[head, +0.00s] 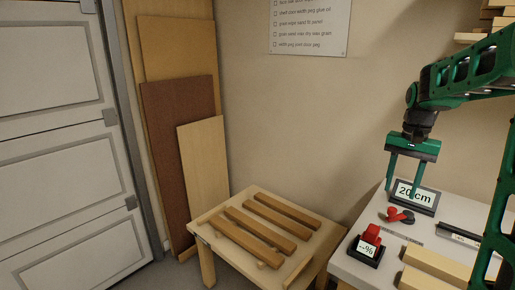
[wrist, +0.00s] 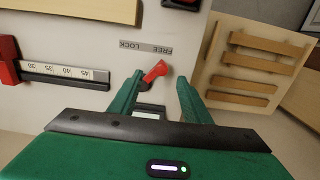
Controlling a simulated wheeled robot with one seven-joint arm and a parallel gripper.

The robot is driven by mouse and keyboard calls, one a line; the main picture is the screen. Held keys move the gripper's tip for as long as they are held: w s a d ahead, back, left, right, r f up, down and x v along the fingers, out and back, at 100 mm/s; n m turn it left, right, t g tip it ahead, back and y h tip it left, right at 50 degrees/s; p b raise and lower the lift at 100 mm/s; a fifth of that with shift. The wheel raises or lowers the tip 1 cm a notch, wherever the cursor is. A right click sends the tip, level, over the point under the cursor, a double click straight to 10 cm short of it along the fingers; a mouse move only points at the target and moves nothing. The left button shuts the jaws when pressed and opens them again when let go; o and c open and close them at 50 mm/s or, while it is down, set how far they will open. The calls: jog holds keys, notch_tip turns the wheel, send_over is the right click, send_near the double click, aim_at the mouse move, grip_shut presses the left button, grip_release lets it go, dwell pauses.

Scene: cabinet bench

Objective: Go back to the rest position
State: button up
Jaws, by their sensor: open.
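My gripper (head: 404,178) is green and hangs over the back left part of the white bench in the head view. Its two fingers are apart with nothing held between them; in the wrist view my gripper (wrist: 158,85) also shows open. A red lever (wrist: 155,73) lies near the fingertips in the wrist view, beside a label reading FREE LOCK (wrist: 147,47). The same red lever (head: 393,213) sits on the bench below my gripper in the head view. I cannot tell whether a finger touches it. A display reading 20 cm (head: 425,196) stands just behind, partly covered by a finger.
A low wooden table (head: 205,222) with several wooden slats (head: 283,208) stands left of the white bench (head: 349,268). A red device on a black base (head: 369,241) sits at the bench's front left. Light wooden boards (head: 436,265) lie at the front. Tall panels (head: 205,165) lean on the wall.

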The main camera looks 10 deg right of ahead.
jog(key=s+a+f+n, duration=0.1)
jog(key=s+a+f, duration=0.1)
jog(key=s, duration=0.7)
jog(key=s+a+f+n, duration=0.1)
jog(key=s+a+f, duration=0.1)
jog(key=s, duration=0.7)
jog(key=s+a+f+n, duration=0.1)
jog(key=s+a, duration=0.3)
jog(key=s, duration=0.6)
jog(key=shift+a+f, duration=0.25)
jog(key=shift+f, duration=0.15)
jog(key=shift+w+f, duration=0.35)
jog(key=shift+w, duration=0.45)
jog(key=shift+s+r, duration=0.1)
jog(key=shift+s, duration=0.05)
jog(key=c, duration=0.3)
